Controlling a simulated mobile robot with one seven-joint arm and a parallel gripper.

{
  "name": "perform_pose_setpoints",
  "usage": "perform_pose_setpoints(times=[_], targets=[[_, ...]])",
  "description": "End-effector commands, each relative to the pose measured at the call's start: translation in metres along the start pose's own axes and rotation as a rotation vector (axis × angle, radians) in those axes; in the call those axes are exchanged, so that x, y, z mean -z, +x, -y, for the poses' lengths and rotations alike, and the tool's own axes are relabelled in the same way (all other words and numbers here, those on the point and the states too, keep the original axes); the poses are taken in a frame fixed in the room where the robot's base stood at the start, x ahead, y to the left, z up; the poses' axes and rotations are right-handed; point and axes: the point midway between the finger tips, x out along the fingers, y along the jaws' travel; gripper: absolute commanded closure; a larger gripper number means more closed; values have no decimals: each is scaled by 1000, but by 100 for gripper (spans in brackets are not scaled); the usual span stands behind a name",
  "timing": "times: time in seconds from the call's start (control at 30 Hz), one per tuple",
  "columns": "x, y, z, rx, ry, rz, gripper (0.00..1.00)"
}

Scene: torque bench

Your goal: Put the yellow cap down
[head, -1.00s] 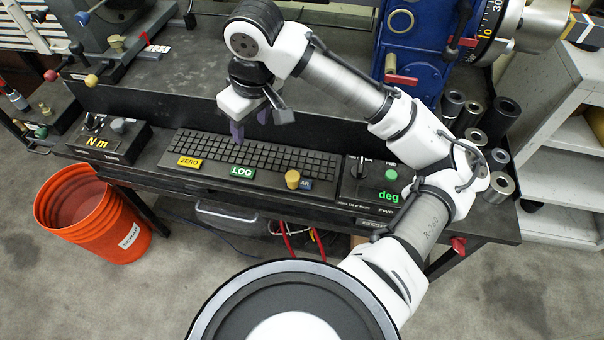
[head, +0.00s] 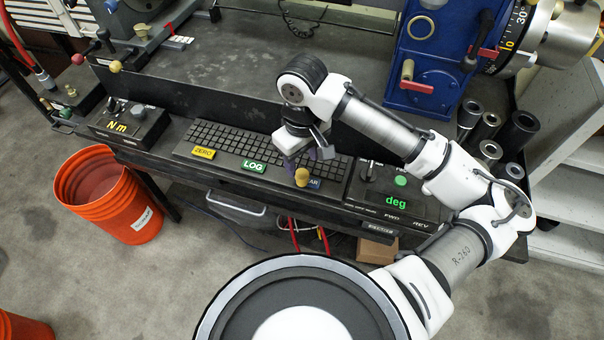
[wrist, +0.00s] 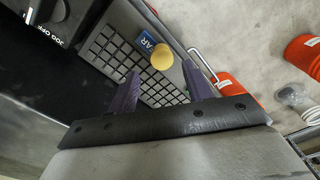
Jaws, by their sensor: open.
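The yellow cap (head: 302,177) is at the front edge of the black keyboard (head: 222,139), beside the blue label ending in "AR" (head: 313,184) and partly covering it. It also shows in the wrist view (wrist: 162,57), beyond and roughly between my fingertips. My gripper (head: 304,163) is open, with its purple fingers pointing down over the right part of the keyboard, just behind the cap in the head view. In the wrist view my gripper (wrist: 162,68) has its fingers spread wide with nothing held between them. I cannot tell whether a finger touches the cap.
A yellow ZERO label (head: 203,152) and a green LOG label (head: 253,166) line the keyboard front. A "deg" box (head: 395,203) stands right, an "N m" box (head: 117,127) left. Several dark metal cylinders (head: 488,124) stand at the bench's right end. An orange bucket (head: 110,195) is on the floor.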

Motion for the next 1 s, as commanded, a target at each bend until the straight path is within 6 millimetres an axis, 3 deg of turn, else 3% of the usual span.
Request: perform_pose_setpoints(times=[0.3,0.63,0.93,1.0], targets=[[-1,40,4,2,1,0,50],[-1,47,3,1,0,-1,51],[-1,47,3,1,0,-1,91],[-1,47,3,1,0,-1,92]])
